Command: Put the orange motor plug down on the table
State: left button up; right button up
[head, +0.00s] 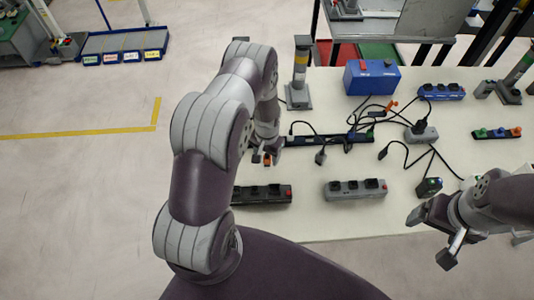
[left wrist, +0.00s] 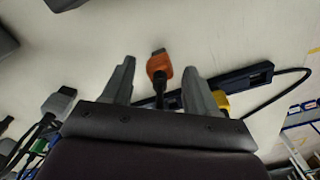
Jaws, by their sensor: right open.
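The orange motor plug (left wrist: 159,68) shows in the left wrist view between the two fingers of my left gripper (left wrist: 160,77). A gap shows on each side of it, and its dark cable runs back toward the gripper's body. In the head view the orange plug (head: 267,159) is a small spot at my left gripper (head: 266,156), over the left part of the table (head: 310,220). Whether the plug touches the table is hard to tell. My left gripper is open around it. My right gripper (head: 431,238) is open and empty at the table's front right.
A black power strip (head: 262,195) and a grey one (head: 356,189) lie near the front. A long dark strip (head: 330,140), tangled cables and a blue box (head: 372,77) stand behind. A grey post (head: 300,75) rises at the back left. Bare table shows between the strips.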

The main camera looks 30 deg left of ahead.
pick_arm(q)
jog(key=shift+r+p, duration=0.35)
notch_tip(320, 180, up, 9)
jog(key=b, duration=0.3)
jog(key=shift+w, duration=0.1)
jog(key=s+d+r, duration=0.3)
jog(key=r, duration=0.3)
jog(key=s+d+r, duration=0.2)
jog(key=s+r, duration=0.1)
jog(key=r, duration=0.3)
jog(key=s+d+r+t+b, duration=0.1)
jog(key=s+d+b, duration=0.1)
jog(key=s, duration=0.5)
jog(key=shift+s+d+r, duration=0.3)
jog(key=shift+s+d, duration=0.1)
jog(key=shift+d, duration=0.25)
